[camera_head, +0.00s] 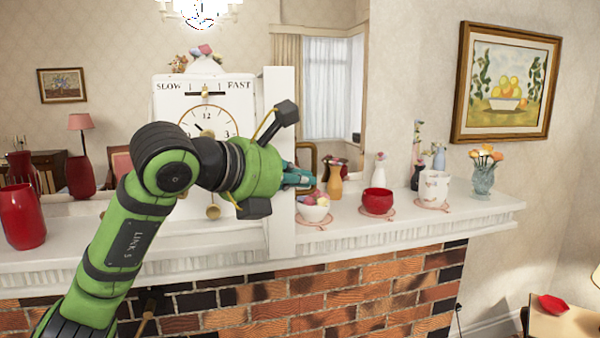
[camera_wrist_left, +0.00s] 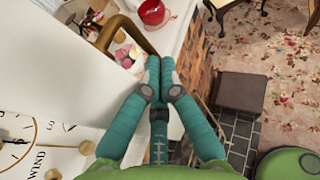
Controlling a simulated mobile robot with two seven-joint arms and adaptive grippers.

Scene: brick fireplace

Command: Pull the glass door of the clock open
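The white clock (camera_head: 170,125) stands on the mantel, its dial also showing in the left wrist view (camera_wrist_left: 20,128). Its door (camera_head: 280,105) stands out from the clock, seen nearly edge-on as a tall white panel. A brass handle (camera_head: 307,150) shows at its right side and in the left wrist view (camera_wrist_left: 112,25). My left gripper (camera_head: 298,178) reaches across in front of the panel. In the left wrist view its teal fingers (camera_wrist_left: 160,70) are drawn together beside the handle's end; nothing shows clearly between them. Contact with the handle is unclear. My right gripper is out of view.
The mantel (camera_head: 460,220) holds a bowl of colourful balls (camera_head: 312,210), an orange vase (camera_head: 335,183), a red bowl (camera_head: 377,201) and a white cup (camera_head: 434,188) right of the door. A red vase (camera_head: 22,217) stands left. Bricks are below.

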